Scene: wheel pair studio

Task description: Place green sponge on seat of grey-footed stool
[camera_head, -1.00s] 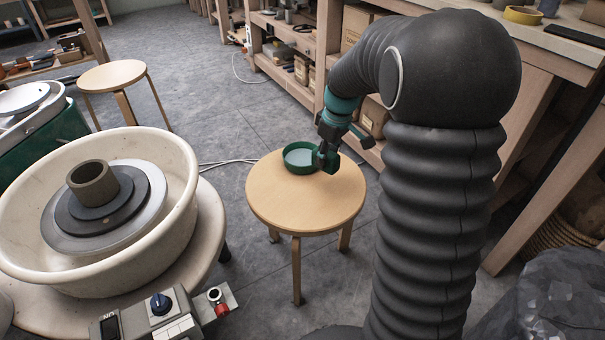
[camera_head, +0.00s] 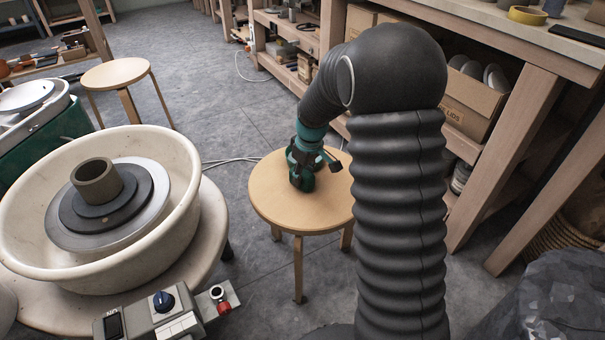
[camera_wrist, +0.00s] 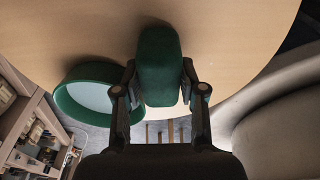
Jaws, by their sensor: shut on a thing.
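The green sponge (camera_wrist: 160,65) is between the two fingers of my gripper (camera_wrist: 160,90) in the wrist view. The gripper is shut on it. The sponge is hard to tell from the gripper there. I cannot tell whether the sponge touches the seat, though a dark shadow lies close to it. The second stool (camera_head: 114,73) stands at the far left with a bare seat. I cannot make out foot colours clearly.
A round green dish (camera_wrist: 66,107) with a pale inside sits on the near seat beside the gripper, mostly hidden in the head view. A pottery wheel basin (camera_head: 30,235) stands left of the stool. A wooden shelf unit (camera_head: 535,130) stands right. The seat's front is clear.

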